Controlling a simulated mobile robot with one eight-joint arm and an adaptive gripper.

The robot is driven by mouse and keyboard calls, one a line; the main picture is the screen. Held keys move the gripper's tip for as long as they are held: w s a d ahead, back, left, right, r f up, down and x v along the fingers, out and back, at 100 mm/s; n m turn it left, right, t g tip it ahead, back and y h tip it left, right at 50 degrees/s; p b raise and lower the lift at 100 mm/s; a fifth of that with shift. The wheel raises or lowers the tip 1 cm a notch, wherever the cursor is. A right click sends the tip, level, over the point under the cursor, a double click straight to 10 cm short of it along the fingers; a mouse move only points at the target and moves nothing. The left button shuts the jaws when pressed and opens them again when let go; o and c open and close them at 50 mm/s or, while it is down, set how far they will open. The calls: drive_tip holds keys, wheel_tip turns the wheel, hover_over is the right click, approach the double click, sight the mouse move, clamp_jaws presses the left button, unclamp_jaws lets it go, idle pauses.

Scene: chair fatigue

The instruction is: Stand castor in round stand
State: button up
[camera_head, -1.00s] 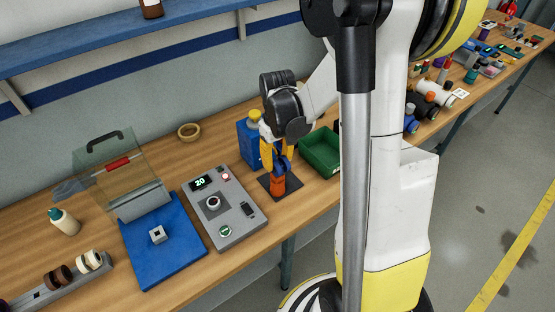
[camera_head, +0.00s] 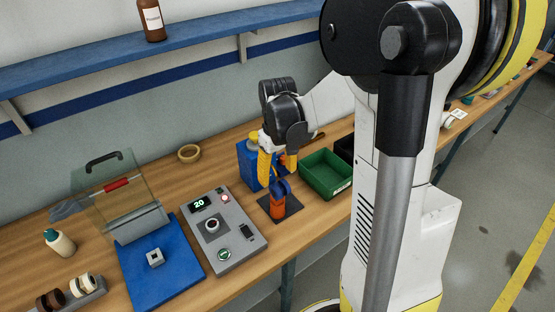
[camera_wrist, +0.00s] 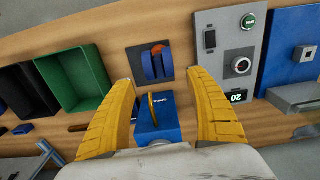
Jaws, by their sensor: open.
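The castor (camera_head: 280,186), with blue wheels, is at the top of the orange round stand (camera_head: 277,207) on a dark square plate. In the wrist view the castor (camera_wrist: 154,68) shows as twin blue wheels, with a bit of the orange stand (camera_wrist: 158,49) behind them. How its stem sits in the stand is hidden. My gripper (camera_head: 278,174) is open and empty, its yellow fingers over the near surroundings of the castor. In the wrist view the fingertips of my gripper (camera_wrist: 160,77) are wide apart, with clear gaps to the wheels on both sides.
A blue box (camera_wrist: 157,128) with a yellow top part stands close, between the fingers in the wrist view. A green bin (camera_head: 325,174) is to the right of the stand. A grey control panel (camera_head: 222,230) and a blue base plate (camera_head: 160,275) are to the left.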

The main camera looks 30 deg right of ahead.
wheel_tip(320, 180, up, 8)
drive_tip(key=shift+f, duration=0.25)
idle(0.4)
drive_tip(key=s+a+f+t+b, duration=0.7)
drive_tip(key=s+a+b, duration=0.3)
drive_tip(key=a+b, duration=0.2)
drive_tip(key=shift+s+a+f+b, duration=0.3)
drive_tip(key=shift+s+a+f, duration=0.1)
drive_tip(key=shift+a, duration=0.35)
idle(1.4)
